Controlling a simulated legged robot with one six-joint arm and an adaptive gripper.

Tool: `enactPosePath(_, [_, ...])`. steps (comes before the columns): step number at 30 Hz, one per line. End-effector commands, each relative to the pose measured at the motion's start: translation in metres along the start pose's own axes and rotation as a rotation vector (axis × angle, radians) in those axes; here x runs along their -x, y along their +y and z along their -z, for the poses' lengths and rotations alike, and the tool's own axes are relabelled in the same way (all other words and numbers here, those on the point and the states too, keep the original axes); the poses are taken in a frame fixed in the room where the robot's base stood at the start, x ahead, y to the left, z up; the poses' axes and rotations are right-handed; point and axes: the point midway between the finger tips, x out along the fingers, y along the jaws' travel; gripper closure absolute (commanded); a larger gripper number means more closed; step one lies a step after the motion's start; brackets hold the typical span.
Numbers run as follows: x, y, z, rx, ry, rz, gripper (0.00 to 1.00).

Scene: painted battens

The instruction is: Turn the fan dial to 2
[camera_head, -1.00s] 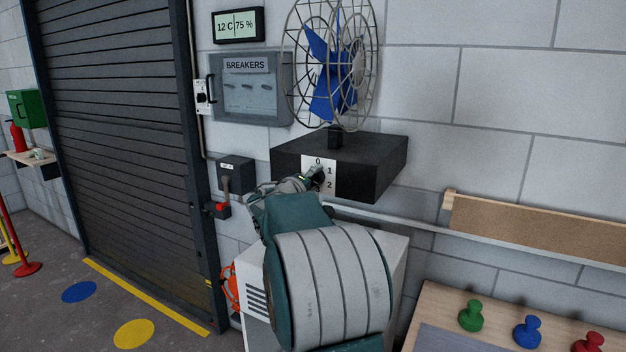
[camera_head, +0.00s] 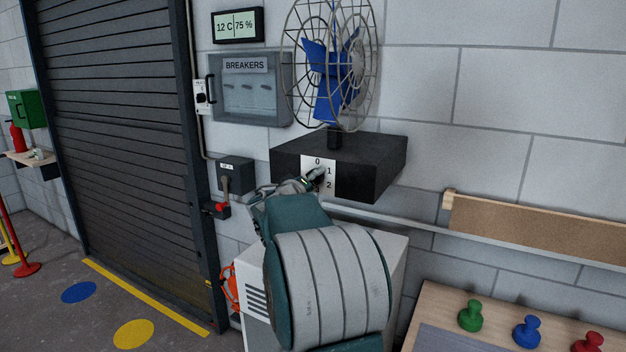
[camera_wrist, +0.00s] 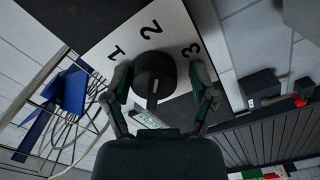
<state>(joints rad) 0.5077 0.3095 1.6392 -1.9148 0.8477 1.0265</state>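The black fan dial (camera_wrist: 154,72) sits on a white plate (camera_wrist: 112,30) in the wrist view. The plate shows 1 at left, 2 at top and 3 at right. A pale line on the dial points down toward my palm, away from the 2. My gripper (camera_wrist: 161,76) is open, with one finger on each side of the dial and small gaps visible. In the head view my gripper (camera_head: 318,178) is at the plate on the black fan base (camera_head: 372,170), where 0, 1 and 2 show. My arm hides part of the plate. The blue-bladed fan (camera_head: 330,75) stands on top.
A breaker box (camera_head: 252,92) is on the wall left of the fan. A small lever switch (camera_head: 235,175) with a red knob is just left of my gripper. A rail (camera_head: 400,225) runs below at right. Coloured pegs stand on a board (camera_head: 432,310) at lower right.

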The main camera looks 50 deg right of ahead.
Motion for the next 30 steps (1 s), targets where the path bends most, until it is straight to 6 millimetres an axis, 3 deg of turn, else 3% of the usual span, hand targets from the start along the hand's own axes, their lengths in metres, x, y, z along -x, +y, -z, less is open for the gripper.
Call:
enactPosePath(14, [0.004, 0.003, 0.003, -0.002, 0.006, -0.005, 0.07])
enactPosePath(17, [0.016, 0.003, 0.004, -0.002, 0.008, -0.004, 0.07])
enactPosePath(30, [0.102, 0.001, 0.003, -0.002, 0.008, -0.002, 0.07])
